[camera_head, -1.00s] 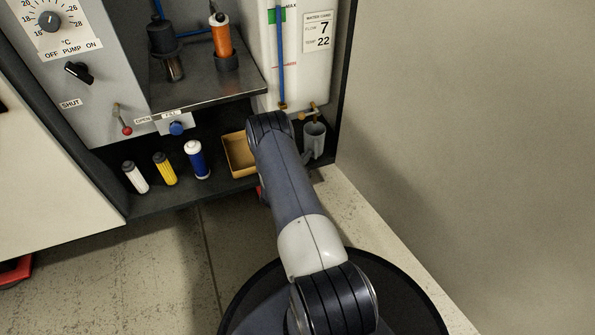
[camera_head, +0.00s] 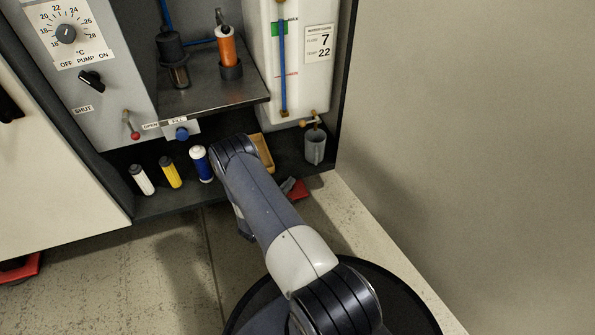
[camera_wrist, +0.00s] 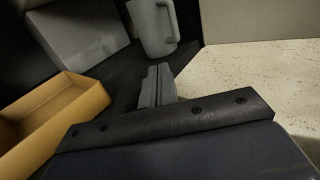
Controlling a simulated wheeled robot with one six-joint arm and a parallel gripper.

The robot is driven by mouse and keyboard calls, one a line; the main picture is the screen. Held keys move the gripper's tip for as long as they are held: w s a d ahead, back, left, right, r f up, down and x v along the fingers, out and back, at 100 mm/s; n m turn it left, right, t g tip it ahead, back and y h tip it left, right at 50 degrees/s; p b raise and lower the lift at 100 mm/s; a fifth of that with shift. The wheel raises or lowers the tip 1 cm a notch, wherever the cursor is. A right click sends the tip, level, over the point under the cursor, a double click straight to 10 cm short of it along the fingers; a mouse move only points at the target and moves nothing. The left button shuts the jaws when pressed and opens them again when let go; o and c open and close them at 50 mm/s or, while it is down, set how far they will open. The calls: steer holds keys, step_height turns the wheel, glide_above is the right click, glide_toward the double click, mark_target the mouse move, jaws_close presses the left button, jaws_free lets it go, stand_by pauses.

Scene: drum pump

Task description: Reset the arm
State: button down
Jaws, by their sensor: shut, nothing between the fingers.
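My gripper (camera_wrist: 157,82) is shut and empty in the wrist view, its two grey fingers together. In the head view my arm reaches up and left from the bottom, and its front link covers part of the lower shelf. The gripper is mostly hidden there; a small grey part (camera_head: 288,185) shows just right of the arm, over the shelf's front edge. In the wrist view the gripper is apart from the yellow tray on the left and the grey mug beyond its tips.
A yellow tray (camera_wrist: 55,118), also in the head view (camera_head: 263,152), and a grey mug (camera_head: 315,148) stand on the lower shelf. White, yellow and blue cartridges (camera_head: 201,164) stand left of my arm. A red object (camera_head: 301,190) lies by the shelf edge. A wall (camera_head: 465,130) closes the right side.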

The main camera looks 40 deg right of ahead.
steer(key=shift+v, duration=1.1)
